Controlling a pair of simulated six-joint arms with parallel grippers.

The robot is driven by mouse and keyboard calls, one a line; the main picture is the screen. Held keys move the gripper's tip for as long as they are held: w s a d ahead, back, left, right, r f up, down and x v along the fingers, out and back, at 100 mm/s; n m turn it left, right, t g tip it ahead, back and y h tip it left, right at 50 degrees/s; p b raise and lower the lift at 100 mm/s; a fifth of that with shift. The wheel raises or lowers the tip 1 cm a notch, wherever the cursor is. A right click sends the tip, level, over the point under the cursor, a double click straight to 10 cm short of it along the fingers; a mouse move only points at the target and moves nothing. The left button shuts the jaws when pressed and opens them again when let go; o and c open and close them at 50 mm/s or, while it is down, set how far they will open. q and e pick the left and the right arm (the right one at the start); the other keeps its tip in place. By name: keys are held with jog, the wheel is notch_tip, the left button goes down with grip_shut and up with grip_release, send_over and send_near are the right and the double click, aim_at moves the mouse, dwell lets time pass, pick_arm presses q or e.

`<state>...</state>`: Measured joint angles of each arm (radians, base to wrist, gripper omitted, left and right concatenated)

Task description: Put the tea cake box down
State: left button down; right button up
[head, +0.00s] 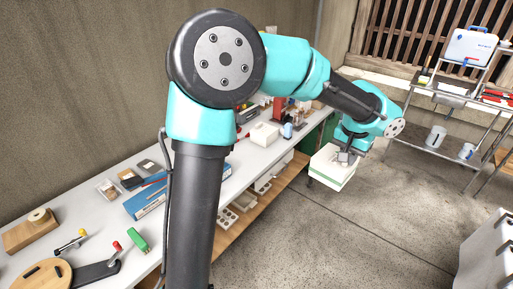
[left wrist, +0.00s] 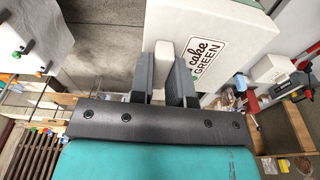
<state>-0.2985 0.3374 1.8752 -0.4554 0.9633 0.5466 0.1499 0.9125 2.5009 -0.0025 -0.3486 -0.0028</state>
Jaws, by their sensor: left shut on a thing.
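The tea cake box (head: 330,168) is white with a green band low on its side in the head view. In the left wrist view the box (left wrist: 235,25) shows a label with the words "cake" and "GREEN". My left gripper (head: 346,155) is above the box, at the end of the outstretched arm. In the left wrist view the left gripper (left wrist: 165,62) is shut on a pale handle-like part on the box. The box hangs over the concrete floor, beyond the workbench edge. My right gripper is not in view.
A long white workbench (head: 205,212) with tools, small packages and a white box (head: 265,135) runs along the wall, with a wooden lower shelf (head: 262,203). A metal rack (head: 450,100) stands at the back right. A grey bin (head: 488,255) is at front right. Open floor (head: 350,235) lies between.

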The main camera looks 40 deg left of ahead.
pick_arm(q)
jog(key=shift+a, duration=0.1)
jog(key=w+a+f, duration=0.2)
jog(key=w+a, duration=0.3)
jog(key=a, duration=0.6)
jog(key=w+a+f, duration=0.3)
jog(key=w+a, duration=0.1)
jog(key=a, duration=0.7)
jog(key=s+a+f, duration=0.1)
jog(key=a+f, duration=0.2)
jog(key=a, duration=1)
jog(key=s+a+f+n, duration=0.1)
jog(key=s+a+f, duration=0.1)
jog(key=a, duration=1.1)
jog(key=shift+a+f, duration=0.15)
jog(key=shift+f, duration=0.55)
jog(key=shift+s+f, duration=0.1)
jog(key=shift+f, duration=2.4)
jog(key=shift+f, duration=0.1)
